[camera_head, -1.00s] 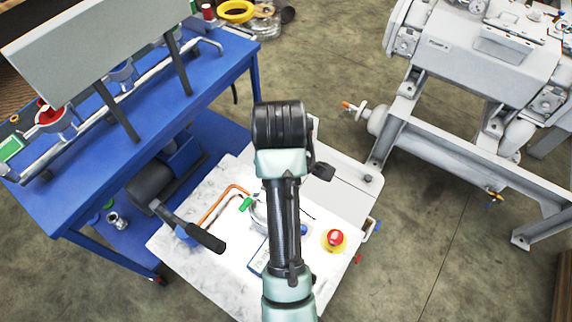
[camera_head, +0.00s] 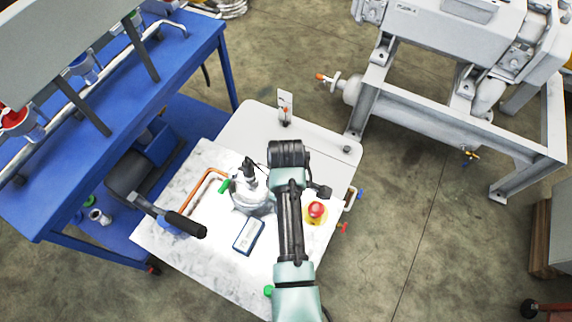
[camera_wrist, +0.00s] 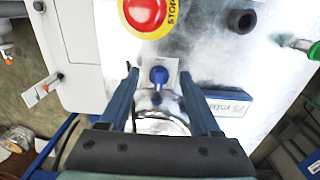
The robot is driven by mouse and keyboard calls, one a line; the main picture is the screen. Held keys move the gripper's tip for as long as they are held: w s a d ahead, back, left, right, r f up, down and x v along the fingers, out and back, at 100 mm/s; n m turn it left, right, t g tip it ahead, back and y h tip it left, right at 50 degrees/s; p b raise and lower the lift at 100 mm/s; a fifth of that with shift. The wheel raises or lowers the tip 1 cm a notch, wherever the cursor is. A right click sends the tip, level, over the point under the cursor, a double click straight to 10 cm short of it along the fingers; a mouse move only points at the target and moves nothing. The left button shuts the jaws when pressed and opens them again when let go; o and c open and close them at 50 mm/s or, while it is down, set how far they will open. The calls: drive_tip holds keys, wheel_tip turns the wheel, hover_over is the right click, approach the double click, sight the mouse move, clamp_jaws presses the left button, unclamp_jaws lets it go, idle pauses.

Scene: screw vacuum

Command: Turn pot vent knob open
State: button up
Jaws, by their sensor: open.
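In the wrist view my gripper (camera_wrist: 158,74) is open. Its two dark blue fingers stand on either side of a small blue knob (camera_wrist: 158,76). The knob sits on a pale plate, with a visible gap to each finger. A silvery round part (camera_wrist: 163,124), apparently the pot, shows just behind it, partly covered by my gripper's body. In the head view the silvery pot (camera_head: 250,197) stands on the white bench, left of my arm. The knob and my fingertips cannot be made out there.
A red stop button (camera_head: 316,209) on yellow is right of my arm; it also shows in the wrist view (camera_wrist: 146,10). A blue-framed display (camera_head: 248,236) lies in front of the pot. A black handle (camera_head: 186,224) and copper pipe (camera_head: 200,188) are left.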

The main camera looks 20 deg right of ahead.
drive_tip(key=shift+f, duration=0.5)
clamp_jaws()
drive_tip(key=shift+r+m, duration=0.1)
drive_tip(key=shift+m, duration=0.3)
drive_tip(key=m+p, duration=0.1)
drive_tip(key=m, duration=0.1)
drive_tip(key=m+p, duration=0.2)
drive_tip(key=shift+a+m, duration=0.2)
drive_tip(key=shift+m, duration=0.1)
drive_tip(key=m+p, duration=0.1)
drive_tip(key=m, duration=0.3)
drive_tip(key=shift+a+m, duration=0.15)
drive_tip(key=shift+m, duration=0.25)
